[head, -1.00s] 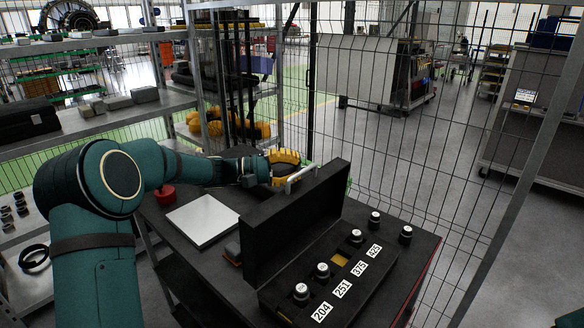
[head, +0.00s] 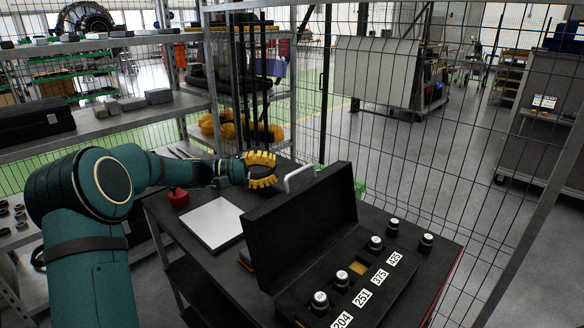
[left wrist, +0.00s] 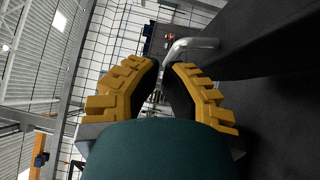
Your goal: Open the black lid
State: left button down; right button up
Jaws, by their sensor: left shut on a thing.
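The black lid (head: 300,225) stands raised, roughly upright, along the back edge of a black case (head: 350,285) on a dark table. A pale metal handle (head: 298,177) is on the far side of the lid. In the left wrist view the handle (left wrist: 190,46) bends down to my fingertips. My left gripper (head: 264,169), with yellow ribbed fingers, is at the handle behind the lid. In the left wrist view its fingertips (left wrist: 167,68) are close together at the handle's end; the contact itself is partly hidden. My right gripper is out of view.
Black knobs with white tops (head: 375,244) and number labels (head: 379,277) line the case. A white flat panel (head: 214,223) and a red button (head: 179,198) are on the table's left. A wire fence (head: 420,150) stands behind the table. Shelves (head: 130,128) are at left.

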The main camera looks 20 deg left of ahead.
aim_at(286, 234)
jog(key=k, duration=1)
